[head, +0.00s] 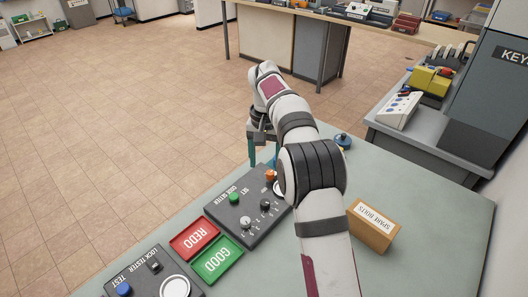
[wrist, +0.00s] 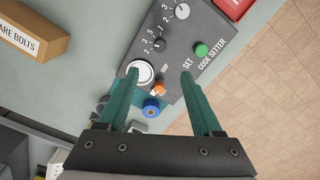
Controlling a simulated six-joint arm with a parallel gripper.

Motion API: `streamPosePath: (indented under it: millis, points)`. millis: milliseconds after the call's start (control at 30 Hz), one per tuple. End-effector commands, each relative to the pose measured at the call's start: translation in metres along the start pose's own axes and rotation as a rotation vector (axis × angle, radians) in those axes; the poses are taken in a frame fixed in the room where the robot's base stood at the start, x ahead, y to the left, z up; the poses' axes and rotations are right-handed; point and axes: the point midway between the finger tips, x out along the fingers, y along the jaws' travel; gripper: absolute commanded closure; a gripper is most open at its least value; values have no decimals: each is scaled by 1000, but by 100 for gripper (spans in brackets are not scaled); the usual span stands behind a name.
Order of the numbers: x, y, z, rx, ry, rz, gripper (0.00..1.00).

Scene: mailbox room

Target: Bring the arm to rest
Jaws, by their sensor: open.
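My gripper (wrist: 158,82) is open and empty. Its two teal fingers point down over the end of the code setter in the wrist view. In the head view my gripper (head: 262,150) hangs above the back edge of the table, partly hidden by my arm. The dark grey code setter (wrist: 190,65) has a green button (wrist: 201,49), dials and a white round part (wrist: 141,72). An orange knob (wrist: 158,89) and a blue round thing (wrist: 151,106) show between the fingers. I cannot tell the exact height of the fingertips above them.
A SPARE BOLTS box (head: 373,226) stands right of my arm on the pale green table (head: 440,215). The red REDO tray (head: 194,239), green GOOD tray (head: 217,260) and lock tester (head: 155,282) lie at the front left. A side bench (head: 440,143) stands at the right.

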Motion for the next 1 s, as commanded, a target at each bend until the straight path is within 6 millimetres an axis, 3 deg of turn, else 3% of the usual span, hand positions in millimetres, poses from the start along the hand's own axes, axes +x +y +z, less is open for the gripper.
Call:
streamPosePath:
  millis: [167,267,367,400,467,500,600,700,800,1000]
  points:
    - [-5,2,4,2,0,-3,33]
    - [-33,17,31,16,-7,-17,33]
    - [-70,46,93,45,-21,-45,33]
    - [-79,60,125,59,-28,-57,33]
    - [-86,80,177,81,-39,-76,33]
    - [-85,92,211,97,-45,-88,33]
    - [-68,118,289,133,-59,-114,33]
    - [-45,132,340,161,-70,-131,33]
    - [-31,139,364,175,-77,-138,33]
    - [-27,140,370,178,-80,-139,33]
